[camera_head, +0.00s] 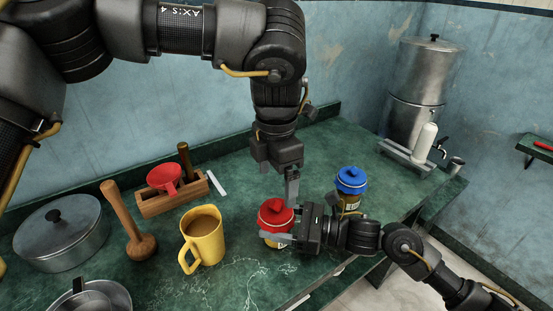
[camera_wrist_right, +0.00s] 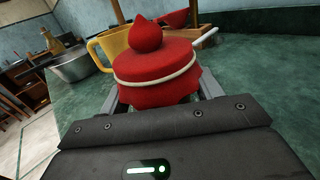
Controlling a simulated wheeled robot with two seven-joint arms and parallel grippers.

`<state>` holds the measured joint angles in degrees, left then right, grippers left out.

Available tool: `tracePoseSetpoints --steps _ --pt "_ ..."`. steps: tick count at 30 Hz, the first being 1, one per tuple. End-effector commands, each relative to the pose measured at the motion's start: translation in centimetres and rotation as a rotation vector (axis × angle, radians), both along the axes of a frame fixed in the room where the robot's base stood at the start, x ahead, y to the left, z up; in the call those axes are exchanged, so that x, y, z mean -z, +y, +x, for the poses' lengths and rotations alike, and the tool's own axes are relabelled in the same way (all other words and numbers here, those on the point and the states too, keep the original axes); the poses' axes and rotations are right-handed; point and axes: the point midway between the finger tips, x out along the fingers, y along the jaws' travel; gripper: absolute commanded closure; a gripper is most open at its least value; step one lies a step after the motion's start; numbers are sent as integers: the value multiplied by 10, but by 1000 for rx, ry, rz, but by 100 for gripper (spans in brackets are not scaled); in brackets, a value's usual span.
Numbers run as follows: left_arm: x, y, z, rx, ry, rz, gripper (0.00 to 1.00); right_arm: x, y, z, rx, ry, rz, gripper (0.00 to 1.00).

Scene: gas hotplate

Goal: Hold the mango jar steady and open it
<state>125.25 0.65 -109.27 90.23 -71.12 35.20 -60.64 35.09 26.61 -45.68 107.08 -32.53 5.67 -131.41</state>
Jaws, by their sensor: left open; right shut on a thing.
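A jar with a red cloth-like cover and a round red knob (camera_head: 275,214) stands on the green counter. In the right wrist view the red cover (camera_wrist_right: 155,75) has a pale cord tied around it. My right gripper (camera_head: 291,240) is shut on this red-topped jar from the right side, with one finger on each side of it in the wrist view. My left gripper (camera_head: 289,187) is open and empty, pointing down just above and behind the red top. A second jar with a blue top (camera_head: 351,181) stands to the right. I cannot read which label says mango.
A yellow mug (camera_head: 203,240) stands left of the red-topped jar. Farther left are a wooden masher (camera_head: 128,225), a wooden box (camera_head: 170,197) with a red funnel, and a lidded pot (camera_head: 62,235). A metal urn (camera_head: 415,90) stands at back right. The counter's front edge is close by.

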Motion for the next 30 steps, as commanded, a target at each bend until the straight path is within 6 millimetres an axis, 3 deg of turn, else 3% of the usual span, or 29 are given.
tracePoseSetpoints --steps 3,10,24,30 --pt "23 0 -1 1 4 1 10 -1 0 0 0 -1 2 77" --pt "54 0 0 0 2 0 10 -1 0 0 0 -1 2 77" --pt "66 0 0 -1 -1 -1 10 -1 0 0 0 -1 2 77" --pt "66 0 0 -1 -1 -1 36 -1 0 0 0 -1 2 77"
